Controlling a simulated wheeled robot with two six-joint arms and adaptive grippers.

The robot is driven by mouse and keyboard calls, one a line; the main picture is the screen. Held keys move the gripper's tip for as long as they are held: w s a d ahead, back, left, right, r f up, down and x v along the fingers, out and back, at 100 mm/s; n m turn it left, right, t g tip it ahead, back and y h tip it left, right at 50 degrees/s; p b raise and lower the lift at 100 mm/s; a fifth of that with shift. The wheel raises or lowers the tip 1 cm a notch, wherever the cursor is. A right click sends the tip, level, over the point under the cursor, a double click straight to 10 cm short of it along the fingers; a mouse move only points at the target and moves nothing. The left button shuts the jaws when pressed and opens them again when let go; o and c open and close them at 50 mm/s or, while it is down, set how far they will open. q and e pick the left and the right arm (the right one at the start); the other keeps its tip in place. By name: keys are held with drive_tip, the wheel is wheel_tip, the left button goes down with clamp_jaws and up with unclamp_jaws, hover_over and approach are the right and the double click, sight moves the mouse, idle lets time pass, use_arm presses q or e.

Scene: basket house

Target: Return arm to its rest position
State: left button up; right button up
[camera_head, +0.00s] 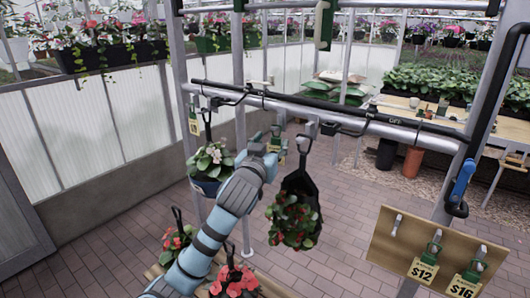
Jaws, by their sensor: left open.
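My left arm, blue and grey, reaches up from the bottom of the head view. My left gripper (277,141) is at its far end, just below the grey hanging rail (330,108). It is open, and I see nothing held in it. It is between a hanging pot of white flowers (211,163) on its left and a dark hanging basket of red flowers (299,190) on its right. Whether the fingers touch a hook or tag there is too small to tell. My right gripper is not in view.
Pots of red flowers (236,282) stand below the arm. A wooden board (395,249) with hooks and price tags is at the lower right. A metal post (470,150) with a blue handle (463,181) stands at the right. The brick floor (345,235) beyond is clear.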

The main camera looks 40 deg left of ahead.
use_arm(q)
drive_tip(key=v, duration=0.8)
drive_tip(key=s+d+f+m+g+h, duration=0.1)
drive_tip(key=s+d+f+g, duration=0.2)
drive_tip(key=f, duration=0.8)
drive_tip(key=s+d+f+m+g+h, duration=0.2)
drive_tip(key=s+f+g, duration=0.15)
drive_tip(key=f, duration=0.65)
drive_tip(key=s+d+f+m+g+h, duration=0.1)
drive_tip(key=s+d+f+g, duration=0.25)
drive_tip(key=s+f, duration=0.65)
drive_tip(key=s+d+f+m+g+h, duration=0.1)
drive_tip(key=s+d+f+g+h, duration=0.3)
drive_tip(key=s+f, duration=0.6)
drive_tip(key=s+a+f+y, duration=0.2)
drive_tip(key=s+f, duration=0.1)
drive_tip(key=f, duration=1.5)
drive_tip(key=s+f+g+b, duration=0.1)
drive_tip(key=s+f, duration=1.1)
drive_tip(key=s, duration=0.1)
drive_tip(key=shift+s+a+g, duration=0.15)
drive_tip(key=shift+s+g, duration=0.15)
drive_tip(key=shift+s, duration=0.1)
drive_tip(key=shift+f, duration=0.1)
